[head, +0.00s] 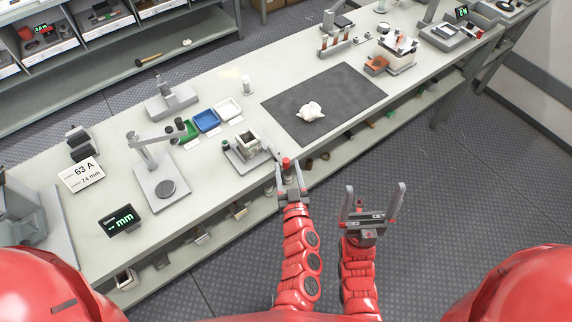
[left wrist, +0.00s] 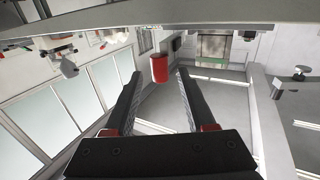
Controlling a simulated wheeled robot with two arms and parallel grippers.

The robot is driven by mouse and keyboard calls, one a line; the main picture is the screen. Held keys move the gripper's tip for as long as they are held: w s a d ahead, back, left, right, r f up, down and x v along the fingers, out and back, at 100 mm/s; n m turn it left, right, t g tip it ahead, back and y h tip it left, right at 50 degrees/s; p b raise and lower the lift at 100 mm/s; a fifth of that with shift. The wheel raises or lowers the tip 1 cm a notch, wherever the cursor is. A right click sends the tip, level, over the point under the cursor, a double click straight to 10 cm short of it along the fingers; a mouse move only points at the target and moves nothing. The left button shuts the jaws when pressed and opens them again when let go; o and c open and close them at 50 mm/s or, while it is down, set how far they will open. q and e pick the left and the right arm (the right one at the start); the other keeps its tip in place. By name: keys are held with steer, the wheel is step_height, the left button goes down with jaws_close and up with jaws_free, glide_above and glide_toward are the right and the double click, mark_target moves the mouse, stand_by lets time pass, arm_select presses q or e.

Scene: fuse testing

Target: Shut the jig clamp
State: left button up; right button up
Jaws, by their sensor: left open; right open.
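The jig (head: 246,150) is a small grey fixture on a plate near the front edge of the bench. Its clamp lever ends in a red handle (head: 286,162), which sticks out toward me past the bench edge. My left gripper (head: 289,172) is open, with its fingertips around or just short of the red handle. In the left wrist view the red handle (left wrist: 160,68) appears upright between the two fingertips, with gaps on both sides. Whether the fingers reach around it is unclear. My right gripper (head: 376,195) is open and empty, off the bench to the right.
A dark mat (head: 345,88) with a crumpled white cloth (head: 311,110) lies right of the jig. Green, blue (head: 206,120) and white trays stand behind it. A gauge stand (head: 158,185) and a display (head: 121,220) are to the left. The floor right of my right gripper is clear.

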mark_target(287, 164)
arm_select(q)
steer(key=shift+w+a+b, duration=0.15)
steer(key=shift+w, duration=0.6)
steer(key=shift+w+a+b, duration=0.1)
steer(key=shift+w+b, duration=0.05)
steer(key=shift+w, duration=0.6)
jaws_close()
